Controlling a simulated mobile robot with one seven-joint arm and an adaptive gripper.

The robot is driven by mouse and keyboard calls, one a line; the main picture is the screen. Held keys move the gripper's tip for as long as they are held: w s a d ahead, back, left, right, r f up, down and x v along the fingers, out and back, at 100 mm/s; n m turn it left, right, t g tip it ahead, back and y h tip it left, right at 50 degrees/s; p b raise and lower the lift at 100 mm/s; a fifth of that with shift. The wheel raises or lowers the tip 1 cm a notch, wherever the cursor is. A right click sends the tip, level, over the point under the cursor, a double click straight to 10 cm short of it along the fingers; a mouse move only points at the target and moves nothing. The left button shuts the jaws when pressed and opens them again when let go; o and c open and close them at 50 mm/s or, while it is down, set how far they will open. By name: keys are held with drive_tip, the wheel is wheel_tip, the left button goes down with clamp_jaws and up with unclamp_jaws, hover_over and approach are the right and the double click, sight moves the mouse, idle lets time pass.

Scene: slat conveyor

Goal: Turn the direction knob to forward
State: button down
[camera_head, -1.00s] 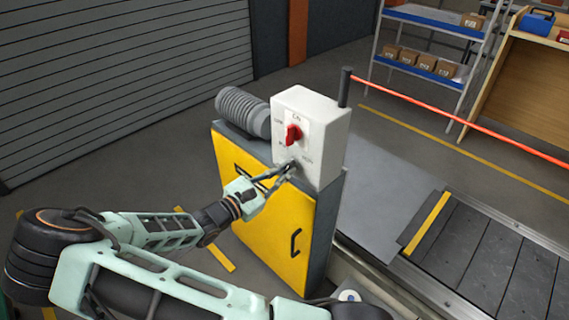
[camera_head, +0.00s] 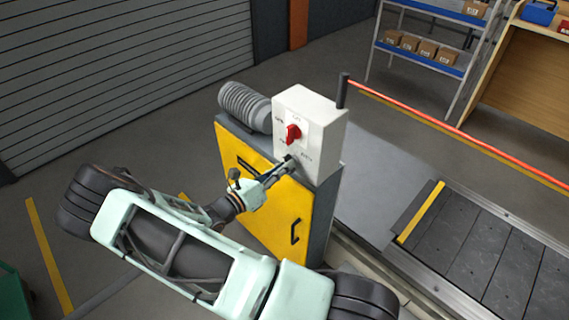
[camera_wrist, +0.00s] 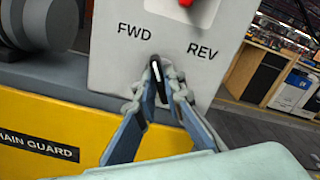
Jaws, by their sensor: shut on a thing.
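The direction knob (camera_wrist: 155,72) is small and black with a white line, on the white control box (camera_head: 325,118) below the FWD and REV labels. In the wrist view its line points up and slightly left, between the labels and nearer FWD. My gripper (camera_wrist: 160,84) is shut on this knob, with a finger on either side of it. In the head view my gripper (camera_head: 286,164) is at the lower front of the box and mostly covers the knob. A red rotary switch (camera_head: 293,134) is above it on the same face; only its lower edge shows in the wrist view.
The box stands on a yellow-fronted cabinet (camera_head: 262,190) with a dark handle. A ribbed grey motor (camera_head: 244,106) is at its left. The slat conveyor (camera_head: 485,255) runs off to the right. A red bar (camera_head: 450,130) extends right from a black post (camera_head: 343,90).

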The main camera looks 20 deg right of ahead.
drive_tip(key=shift+n, duration=0.8)
drive_tip(key=c, duration=2)
unclamp_jaws()
drive_tip(key=v, duration=1.2)
